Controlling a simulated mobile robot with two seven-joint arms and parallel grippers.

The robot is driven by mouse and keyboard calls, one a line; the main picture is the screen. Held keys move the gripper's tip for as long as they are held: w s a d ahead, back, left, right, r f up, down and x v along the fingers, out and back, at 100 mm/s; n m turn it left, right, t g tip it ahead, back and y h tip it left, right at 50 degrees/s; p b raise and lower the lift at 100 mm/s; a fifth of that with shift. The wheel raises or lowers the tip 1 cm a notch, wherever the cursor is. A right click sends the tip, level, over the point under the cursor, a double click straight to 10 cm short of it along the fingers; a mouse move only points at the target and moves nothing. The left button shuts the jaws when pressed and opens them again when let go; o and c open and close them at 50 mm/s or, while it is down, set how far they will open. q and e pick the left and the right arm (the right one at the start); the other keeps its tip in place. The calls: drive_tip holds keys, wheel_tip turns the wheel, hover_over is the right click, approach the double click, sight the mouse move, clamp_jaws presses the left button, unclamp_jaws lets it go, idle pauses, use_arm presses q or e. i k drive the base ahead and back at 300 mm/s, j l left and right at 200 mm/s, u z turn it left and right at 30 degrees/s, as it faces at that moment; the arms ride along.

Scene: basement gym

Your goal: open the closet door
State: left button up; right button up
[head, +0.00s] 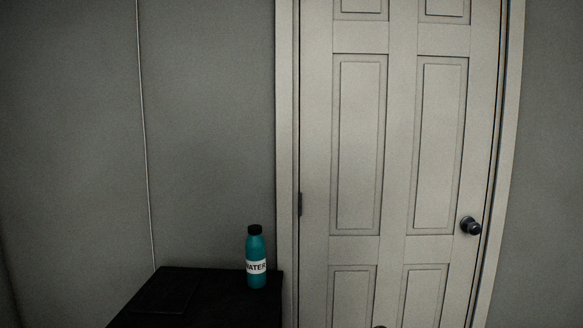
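The closet door (402,150) is a pale panelled door in the right half of the head view. It looks shut in its frame (287,140). A dark round knob (471,226) sits near its right edge. A dark hinge (300,204) shows on its left edge. A small dark round shape shows at the bottom edge of the view in front of the door; I cannot tell what it is. Neither of my grippers is clearly in view.
A black table or cabinet (215,300) stands left of the door, close to its frame. A teal bottle with a white label reading "WATER" (256,258) stands upright on it. A thin pale line (145,140) runs down the grey wall (210,120). The floor is out of view.

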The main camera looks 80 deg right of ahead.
sight(398, 100)
drive_tip(key=z, duration=3.2)
drive_tip(key=i+l+z, duration=0.1)
drive_tip(key=z, duration=0.25)
drive_tip(key=i+z, duration=0.15)
drive_tip(key=z, duration=0.2)
drive_tip(key=i+j+z, duration=0.15)
drive_tip(key=i+z, duration=0.3)
drive_tip(key=i, duration=0.6)
